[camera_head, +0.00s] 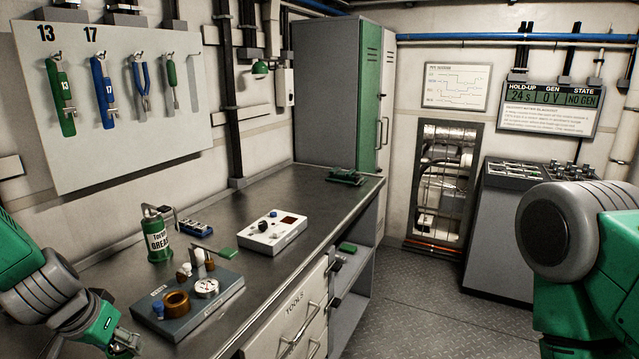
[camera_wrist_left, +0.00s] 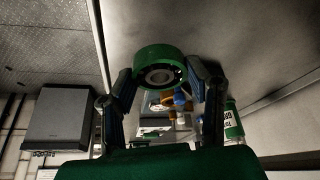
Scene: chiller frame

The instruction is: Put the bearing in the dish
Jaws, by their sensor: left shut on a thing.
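The bearing (camera_wrist_left: 158,75), a green ring with a metal inner race, sits between the two fingers of my left gripper (camera_wrist_left: 160,82) in the left wrist view. The gripper is shut on it. In the head view my left gripper (camera_head: 124,343) is at the bottom left, left of and in front of the grey tray (camera_head: 222,300); the bearing cannot be made out there. The tray carries a copper-coloured ring (camera_head: 177,304), a round gauge (camera_head: 206,287) and small parts. I cannot tell which thing is the dish. My right gripper is out of view.
A green grease can (camera_head: 157,236) stands behind the tray. A white box with knobs (camera_head: 273,232) and a small blue block (camera_head: 195,228) lie farther back on the metal bench (camera_head: 309,187). The bench's far part is mostly clear. Tools hang on the wall board (camera_head: 195,120).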

